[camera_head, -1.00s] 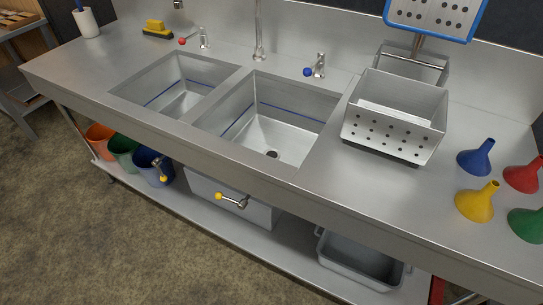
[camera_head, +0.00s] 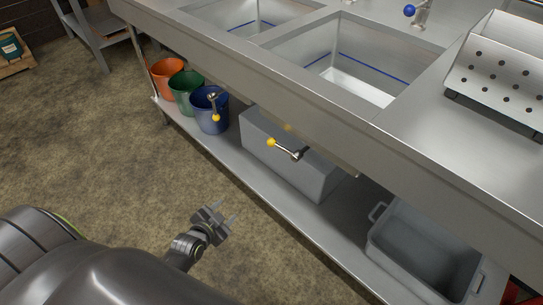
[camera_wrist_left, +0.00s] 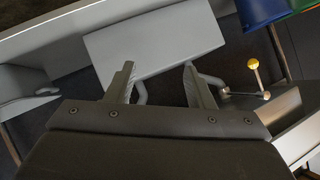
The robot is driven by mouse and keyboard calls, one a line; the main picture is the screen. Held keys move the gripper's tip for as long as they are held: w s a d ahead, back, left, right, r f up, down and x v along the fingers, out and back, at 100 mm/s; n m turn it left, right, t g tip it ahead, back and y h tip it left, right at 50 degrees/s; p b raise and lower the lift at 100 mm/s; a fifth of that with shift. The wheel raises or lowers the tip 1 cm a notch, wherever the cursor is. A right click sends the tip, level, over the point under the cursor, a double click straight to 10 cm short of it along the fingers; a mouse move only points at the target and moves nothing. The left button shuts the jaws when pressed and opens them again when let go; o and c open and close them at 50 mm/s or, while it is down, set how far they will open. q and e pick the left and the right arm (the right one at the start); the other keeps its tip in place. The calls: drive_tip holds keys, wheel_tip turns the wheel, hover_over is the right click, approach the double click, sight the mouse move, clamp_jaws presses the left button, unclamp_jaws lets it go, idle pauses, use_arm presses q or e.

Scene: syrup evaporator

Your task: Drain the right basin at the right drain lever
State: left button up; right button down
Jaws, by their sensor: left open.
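The right basin (camera_head: 358,88) is set in the steel counter, with a blue line on its walls. Below the counter front is the right drain lever (camera_head: 287,149), its yellow knob at the left end, lying nearly level in the head view. The left drain lever (camera_head: 214,106) hangs with its knob down before the blue bucket. My left gripper (camera_head: 229,211) is open and empty, lower left of the right lever and apart from it. In the left wrist view its fingers (camera_wrist_left: 158,68) are spread; a yellow-knobbed lever (camera_wrist_left: 258,80) shows right of them. I cannot tell which lever that is.
A grey box (camera_head: 290,150) stands on the lower shelf behind the right lever. Orange, green and blue buckets (camera_head: 210,110) stand left of it, a grey tub (camera_head: 425,250) right. A perforated steel bin (camera_head: 500,75) sits on the counter. The floor (camera_head: 90,140) at left is clear.

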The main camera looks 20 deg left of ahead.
use_arm(q)
drive_tip(key=w+d+r+m+t+h+b, duration=0.1)
drive_tip(key=w+d+r+m+t+b, duration=0.2)
drive_tip(key=r+b, duration=0.35)
drive_tip(key=m+t+h+b, duration=0.1)
drive_tip(key=m+t+b, duration=0.1)
drive_tip(key=t, duration=0.1)
approach(269, 145)
drive_tip(key=w, duration=1)
drive_tip(key=shift+w+d+f, duration=0.2)
drive_tip(key=shift+w+d, duration=0.05)
drive_tip(key=shift+d, duration=0.1)
drive_tip(key=shift+w+d, duration=0.1)
drive_tip(key=shift+w, duration=0.45)
use_arm(e)
wheel_tip(269, 145, up, 18)
drive_tip(key=a+t, duration=0.2)
drive_tip(key=t, duration=0.4)
drive_tip(key=shift+t, duration=0.4)
use_arm(q)
clamp_jaws()
